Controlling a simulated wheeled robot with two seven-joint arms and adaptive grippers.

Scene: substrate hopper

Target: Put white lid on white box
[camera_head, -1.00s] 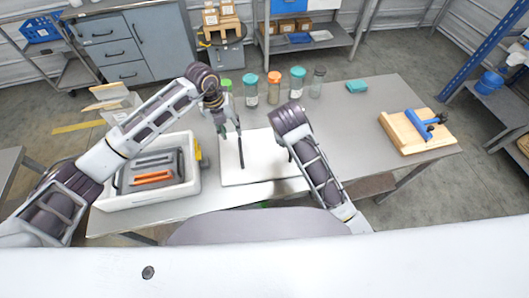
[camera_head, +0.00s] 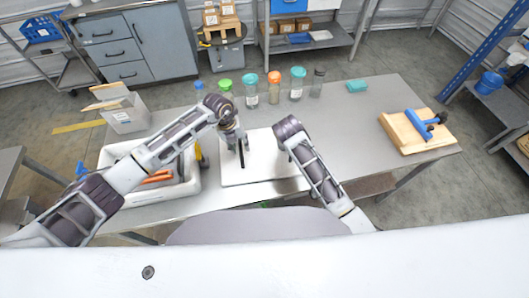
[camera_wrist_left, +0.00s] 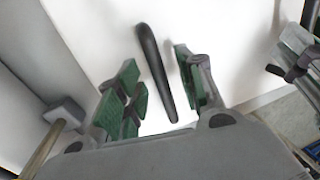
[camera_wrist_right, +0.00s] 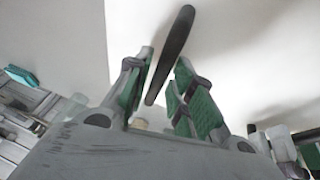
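The white lid (camera_head: 233,172) lies flat on the table with a dark handle (camera_head: 241,160). My left gripper (camera_head: 238,144) is low over its left part. In the left wrist view, my left gripper's green fingers (camera_wrist_left: 155,80) are open on either side of a dark handle (camera_wrist_left: 152,60). In the right wrist view, my right gripper (camera_wrist_right: 160,85) is also open, with a dark handle (camera_wrist_right: 172,50) between its fingers. My right arm hides this gripper in the head view. The white box (camera_head: 180,192) stands left of the lid, holding grey and orange items, partly behind my left arm.
Several jars with coloured caps (camera_head: 274,88) stand behind the lid. A clear bin (camera_head: 126,118) is at the back left. A wooden board with a blue tool (camera_head: 415,130) lies at the right. The table between lid and board is clear.

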